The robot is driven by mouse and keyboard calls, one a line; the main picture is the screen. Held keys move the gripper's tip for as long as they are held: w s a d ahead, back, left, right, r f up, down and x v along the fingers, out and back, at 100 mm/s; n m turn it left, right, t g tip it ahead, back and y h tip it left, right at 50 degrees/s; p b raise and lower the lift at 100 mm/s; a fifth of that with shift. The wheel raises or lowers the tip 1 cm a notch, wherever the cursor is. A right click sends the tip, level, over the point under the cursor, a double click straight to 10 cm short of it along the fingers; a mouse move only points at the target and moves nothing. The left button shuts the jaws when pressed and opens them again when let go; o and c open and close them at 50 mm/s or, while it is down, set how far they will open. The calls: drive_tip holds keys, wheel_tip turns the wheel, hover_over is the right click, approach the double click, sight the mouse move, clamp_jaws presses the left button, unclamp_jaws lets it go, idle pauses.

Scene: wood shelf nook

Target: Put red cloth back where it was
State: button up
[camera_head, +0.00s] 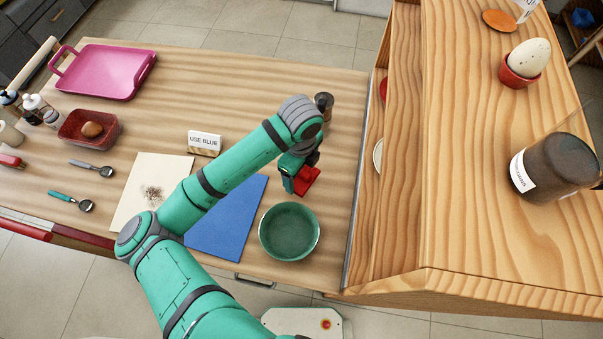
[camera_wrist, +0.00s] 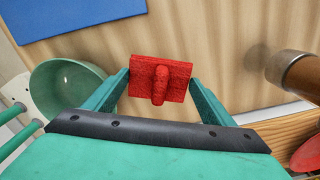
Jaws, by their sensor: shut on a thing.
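The red cloth (camera_head: 308,181) is a small red piece, held between the fingers of my gripper (camera_head: 297,178) over the right part of the table. In the wrist view the cloth (camera_wrist: 146,78) looks like a flat rectangle with a raised ridge in its middle, and the fingers of my gripper (camera_wrist: 160,88) are at its two sides. I cannot tell whether it touches the table. A blue sheet (camera_head: 232,222) lies flat to its left, and a green bowl (camera_head: 289,232) stands just in front of it.
A dark cylinder (camera_head: 324,104) stands behind my gripper. The wooden shelf (camera_head: 448,150) rises to the right, with an egg cup (camera_head: 519,77) and a dark jar (camera_head: 556,165) on top. A "USE BLUE" sign (camera_head: 205,143) and a cream sheet with dark crumbs (camera_head: 160,170) lie left.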

sight(303, 176)
drive_tip(key=shift+w+d+f, duration=0.3)
drive_tip(key=shift+w+f, duration=0.2)
drive_tip(key=shift+f, duration=1.7)
drive_tip(key=shift+f, duration=0.1)
drive_tip(key=o, duration=0.9)
wheel_tip(303, 176, up, 12)
drive_tip(key=shift+w+r, duration=0.1)
drive_tip(key=shift+a, duration=0.1)
